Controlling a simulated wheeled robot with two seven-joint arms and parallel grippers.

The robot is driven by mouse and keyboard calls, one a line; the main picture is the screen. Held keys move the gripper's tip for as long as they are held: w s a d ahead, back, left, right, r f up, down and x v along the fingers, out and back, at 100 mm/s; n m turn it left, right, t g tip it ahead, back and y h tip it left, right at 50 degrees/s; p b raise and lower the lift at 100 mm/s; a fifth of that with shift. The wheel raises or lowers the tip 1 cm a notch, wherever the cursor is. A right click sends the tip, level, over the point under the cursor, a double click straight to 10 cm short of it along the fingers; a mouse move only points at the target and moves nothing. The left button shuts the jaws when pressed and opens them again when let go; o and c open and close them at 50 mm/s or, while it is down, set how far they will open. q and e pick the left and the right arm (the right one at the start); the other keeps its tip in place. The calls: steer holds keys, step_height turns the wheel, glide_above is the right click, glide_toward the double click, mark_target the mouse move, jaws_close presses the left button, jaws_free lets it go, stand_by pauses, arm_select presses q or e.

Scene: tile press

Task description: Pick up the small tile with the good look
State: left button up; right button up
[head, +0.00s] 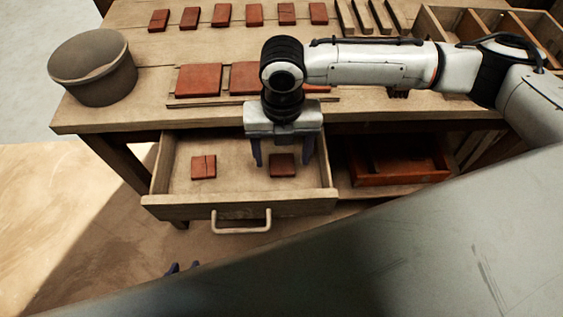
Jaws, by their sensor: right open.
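Two small red-brown tiles lie apart in the open wooden drawer (235,195). The left small tile (203,167) shows a thin dark line running down its face, like a crack. The right small tile (283,166) shows no such line, though it is small in view. My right gripper (282,159) is open and points down over the drawer. Its dark fingers appear on either side of the right small tile, and I cannot tell how high above it they are. Only the dark tips of my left gripper (183,267) show, low in front of the drawer.
A round grey-brown tub (93,68) stands on the table's left. Larger red tiles (199,80) lie on a board near the front edge. A row of small tiles (224,15) and a divided wooden box (437,24) are behind. A reddish tray (400,176) sits under the tabletop.

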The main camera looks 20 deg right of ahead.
mark_target(282, 170)
step_height(282, 170, down, 5)
steer(key=shift+w+d+r, duration=0.1)
steer(key=shift+r, duration=0.1)
steer(key=c, duration=1.2)
